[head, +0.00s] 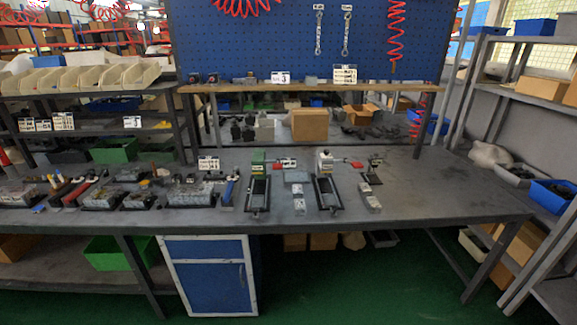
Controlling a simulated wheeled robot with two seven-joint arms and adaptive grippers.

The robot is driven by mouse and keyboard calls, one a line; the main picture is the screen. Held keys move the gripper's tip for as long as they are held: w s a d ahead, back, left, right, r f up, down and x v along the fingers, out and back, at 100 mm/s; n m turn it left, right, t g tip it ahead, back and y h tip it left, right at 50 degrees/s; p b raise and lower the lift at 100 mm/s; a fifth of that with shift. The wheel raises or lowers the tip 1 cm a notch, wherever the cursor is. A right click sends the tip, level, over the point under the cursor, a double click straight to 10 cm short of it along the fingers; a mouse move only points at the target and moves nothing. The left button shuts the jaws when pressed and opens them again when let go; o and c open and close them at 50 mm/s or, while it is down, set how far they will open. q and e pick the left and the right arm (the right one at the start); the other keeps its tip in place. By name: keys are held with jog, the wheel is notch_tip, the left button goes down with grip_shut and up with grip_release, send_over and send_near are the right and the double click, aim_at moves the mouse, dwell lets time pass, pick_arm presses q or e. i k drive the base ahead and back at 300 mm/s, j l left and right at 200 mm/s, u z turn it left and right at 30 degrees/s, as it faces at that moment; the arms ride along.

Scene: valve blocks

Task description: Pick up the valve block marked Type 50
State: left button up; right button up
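Several small silver-grey blocks lie on the grey workbench (430,200). One block (298,203) and another just behind it sit between two black fixtures. Another block (373,203) and one behind it (365,189) sit to the right of the right fixture. The markings on these blocks are too small to read, so I cannot tell which is Type 50. Larger grey blocks in black trays (190,194) stand on the left part of the bench. Neither of my grippers is in view.
A black fixture with a green part (258,170) and one with a pale part (325,164) stand mid-bench. A raised wooden shelf (220,88) and blue pegboard (290,40) rise behind. The bench's right side is clear. A blue cabinet (210,285) stands below.

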aim_at(298, 192)
jog(key=i+l, duration=0.15)
jog(key=i, duration=0.25)
jog(key=i+l, duration=0.15)
jog(key=i, duration=0.3)
jog(key=i+l, duration=0.15)
jog(key=i, duration=0.25)
